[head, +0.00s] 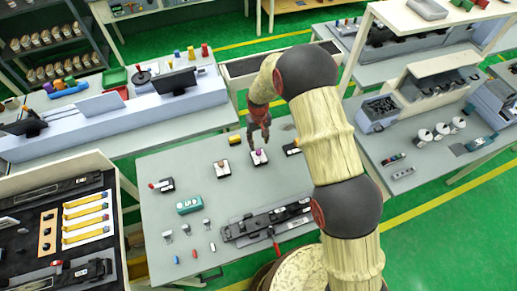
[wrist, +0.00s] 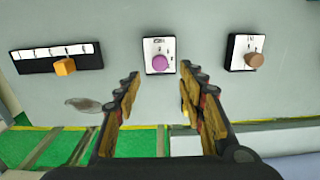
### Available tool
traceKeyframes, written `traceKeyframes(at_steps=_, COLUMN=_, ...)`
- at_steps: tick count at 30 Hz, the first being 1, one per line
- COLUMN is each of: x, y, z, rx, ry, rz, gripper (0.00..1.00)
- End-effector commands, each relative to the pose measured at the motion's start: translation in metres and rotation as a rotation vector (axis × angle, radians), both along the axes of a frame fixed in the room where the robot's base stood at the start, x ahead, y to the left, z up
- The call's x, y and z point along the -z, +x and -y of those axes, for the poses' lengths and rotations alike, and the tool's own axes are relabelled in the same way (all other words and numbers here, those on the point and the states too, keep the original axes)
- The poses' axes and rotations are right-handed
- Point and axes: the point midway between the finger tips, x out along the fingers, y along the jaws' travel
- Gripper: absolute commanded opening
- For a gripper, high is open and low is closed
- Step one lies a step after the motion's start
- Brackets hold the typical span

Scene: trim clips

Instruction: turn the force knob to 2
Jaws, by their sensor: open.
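A purple knob (wrist: 159,62) sits on a small box with a white, marked face (wrist: 159,46) in the wrist view. In the head view the purple knob (head: 258,153) is on the middle table, just below my gripper (head: 258,137). My gripper (wrist: 161,80) is open and empty, its fingertips on either side of the purple knob's place in the picture. A brown knob (wrist: 254,60) on a similar box is to the right. An orange knob (wrist: 65,67) is on a wider black box to the left. The labels are too small to read, so I cannot tell which is the force knob.
The table (head: 240,190) also carries a teal box (head: 189,205), a red-knobbed device (head: 162,185), small loose parts and a long black fixture (head: 268,220).

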Motion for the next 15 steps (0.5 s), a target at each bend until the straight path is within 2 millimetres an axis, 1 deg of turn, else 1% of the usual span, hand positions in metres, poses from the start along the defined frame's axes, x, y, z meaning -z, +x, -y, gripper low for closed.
traceKeyframes(at_steps=5, x=0.012, y=0.003, z=-0.001, rx=-0.005, ry=0.006, rz=0.014, gripper=0.40)
traceKeyframes(at_steps=15, x=0.059, y=0.002, z=-0.001, rx=-0.004, ry=0.005, rz=0.013, gripper=0.40)
